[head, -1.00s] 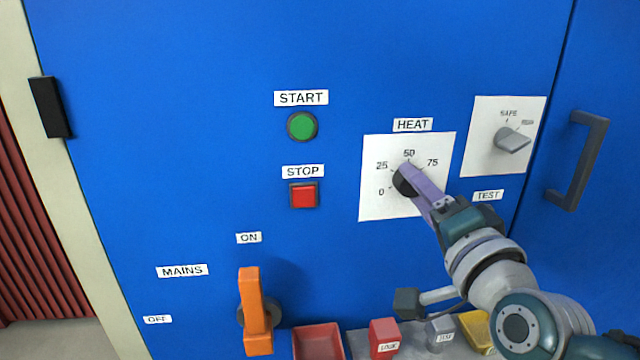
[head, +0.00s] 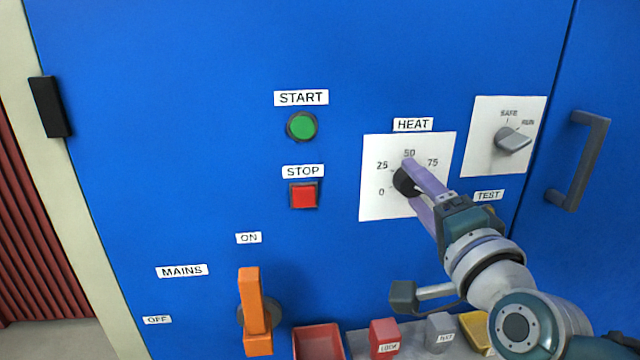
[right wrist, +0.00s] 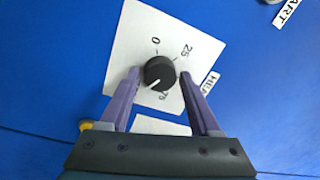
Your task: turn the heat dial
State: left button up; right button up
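The heat dial is a round black knob (head: 403,181) on a white scale plate (head: 376,205) under the HEAT label. My right gripper (head: 412,182) reaches it from the lower right. In the right wrist view the knob (right wrist: 159,71) sits between the two purple fingers (right wrist: 158,75), which are apart with a small gap showing on each side. The knob's white pointer line points to the lower left there, past the 75 mark. The 50 mark is hidden behind a finger in that view. My left gripper is not in view.
A green START button (head: 302,126) and a red STOP button (head: 303,195) are left of the plate. A grey SAFE/RUN switch (head: 513,141) and a door handle (head: 580,160) are to the right. An orange MAINS lever (head: 254,310) and a red bin (head: 318,342) are below.

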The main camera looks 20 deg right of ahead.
jog(key=shift+o, duration=1)
jog(key=shift+s, duration=0.1)
jog(key=p+v, duration=0.1)
jog(key=v, duration=0.8)
jog(key=shift+s, duration=0.35)
jog(key=shift+a, duration=0.15)
